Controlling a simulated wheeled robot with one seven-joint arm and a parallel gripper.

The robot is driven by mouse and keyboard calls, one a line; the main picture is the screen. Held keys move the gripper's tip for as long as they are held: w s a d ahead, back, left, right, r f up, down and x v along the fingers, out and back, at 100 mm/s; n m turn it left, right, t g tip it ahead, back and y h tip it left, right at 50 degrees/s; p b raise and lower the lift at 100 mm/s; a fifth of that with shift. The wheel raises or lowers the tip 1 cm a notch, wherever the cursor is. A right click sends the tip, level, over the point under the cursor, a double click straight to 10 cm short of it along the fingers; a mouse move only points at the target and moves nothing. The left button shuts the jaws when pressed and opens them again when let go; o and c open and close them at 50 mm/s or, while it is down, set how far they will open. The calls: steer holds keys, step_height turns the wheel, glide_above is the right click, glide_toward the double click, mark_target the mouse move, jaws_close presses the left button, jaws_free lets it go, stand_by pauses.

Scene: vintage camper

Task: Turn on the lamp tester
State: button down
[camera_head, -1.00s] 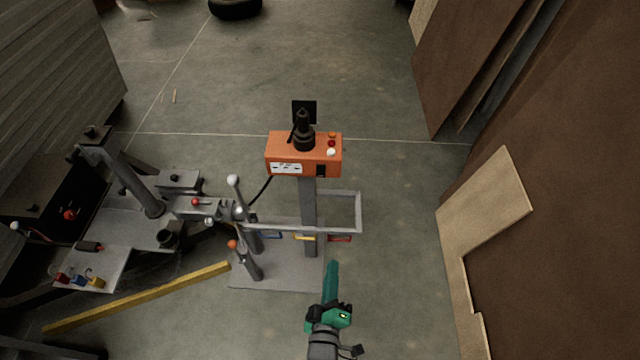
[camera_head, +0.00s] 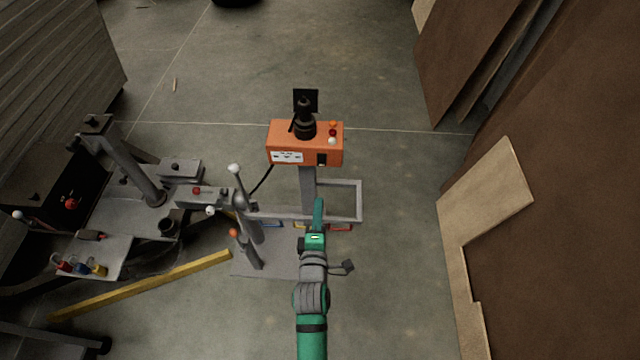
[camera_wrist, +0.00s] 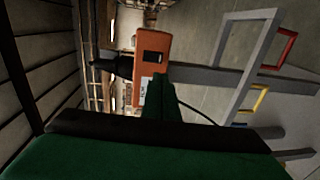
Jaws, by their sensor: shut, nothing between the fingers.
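The lamp tester (camera_head: 290,140) is an orange box on a grey post. It has a black lamp fitting on top, small red, orange and white knobs or lights at its right, a white label and a black switch (camera_head: 322,159) on its front face. In the wrist view the orange box (camera_wrist: 137,75) is turned sideways, with the black switch (camera_wrist: 154,57) visible. My gripper (camera_head: 318,206) is green, shut and empty, in front of and below the box, apart from it in the head view. In the wrist view its fingers (camera_wrist: 163,92) overlap the box's lower edge.
A grey frame (camera_head: 359,200) juts right of the post. Levers with white and orange knobs stand left of it. A yellow bar (camera_head: 140,286) lies lower left. Brown boards (camera_head: 560,200) lean at the right. Open floor lies between boards and tester.

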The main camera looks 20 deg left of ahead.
glide_toward(321, 165)
steer(key=x, duration=0.5)
steer(key=shift+w+r, duration=0.1)
steer(key=shift+w+a, duration=0.15)
steer(key=shift+w, duration=0.45)
